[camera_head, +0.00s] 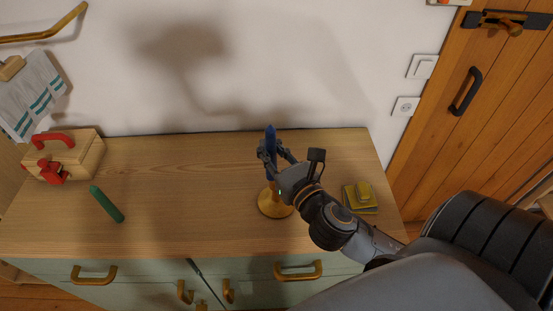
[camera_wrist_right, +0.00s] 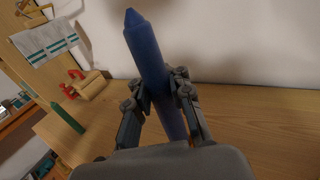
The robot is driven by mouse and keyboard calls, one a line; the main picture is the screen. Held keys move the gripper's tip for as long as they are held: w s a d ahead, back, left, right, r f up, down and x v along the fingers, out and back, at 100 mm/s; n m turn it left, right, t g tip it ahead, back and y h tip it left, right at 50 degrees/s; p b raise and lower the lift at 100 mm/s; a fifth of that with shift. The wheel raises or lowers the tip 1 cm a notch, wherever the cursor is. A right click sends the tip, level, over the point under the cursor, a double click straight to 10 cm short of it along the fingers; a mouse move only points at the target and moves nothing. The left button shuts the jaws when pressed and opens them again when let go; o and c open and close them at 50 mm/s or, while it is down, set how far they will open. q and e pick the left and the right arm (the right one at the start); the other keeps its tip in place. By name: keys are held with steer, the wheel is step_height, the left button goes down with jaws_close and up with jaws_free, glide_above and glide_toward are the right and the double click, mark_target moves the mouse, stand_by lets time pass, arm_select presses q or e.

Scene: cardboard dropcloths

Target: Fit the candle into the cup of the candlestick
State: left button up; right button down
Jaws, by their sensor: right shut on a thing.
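The blue candle (camera_head: 270,140) is in the head view, with its pointed tip up. It also shows large and slightly tilted in the right wrist view (camera_wrist_right: 148,55). My right gripper (camera_head: 272,155) is shut on the candle, with one finger on each side of it. The candlestick (camera_head: 275,204) stands on the dresser top below the gripper; its round golden base shows. The gripper hides the cup and the candle's lower end in the head view, so I cannot tell whether they touch. My left gripper is not in view.
A green stick (camera_head: 106,203) is on the left of the wooden dresser top (camera_head: 190,185). A wooden box with red parts (camera_head: 85,155) stands at the back left. Yellow-green pads (camera_head: 361,197) lie right of the candlestick. The wall is close behind; the wood between stick and candlestick is clear.

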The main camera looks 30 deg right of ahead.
mark_target(275, 163)
steer(key=shift+w+d+f, duration=0.2)
steer(key=shift+d+f, duration=0.2)
steer(key=shift+f, duration=0.2)
steer(key=shift+w+d+f, duration=0.2)
steer(key=shift+d+f, duration=0.2)
steer(key=shift+f, duration=0.2)
steer(key=f, duration=0.2)
steer(key=f+b, duration=0.1)
steer(key=f, duration=0.1)
steer(key=shift+d, duration=0.35)
steer(key=shift+s+a+f, duration=0.15)
steer(key=shift+a+f, duration=0.05)
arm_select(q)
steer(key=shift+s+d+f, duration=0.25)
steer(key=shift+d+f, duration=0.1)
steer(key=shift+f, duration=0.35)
arm_select(e)
steer(key=c, duration=1.5)
jaws_free()
steer(key=shift+d+f, duration=0.15)
steer(key=o, duration=0.3)
steer(key=shift+w+d, duration=0.1)
steer(key=shift+w, duration=0.3)
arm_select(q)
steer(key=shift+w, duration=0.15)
arm_select(e)
steer(key=shift+s+r, duration=0.1)
steer(key=shift+r, duration=0.15)
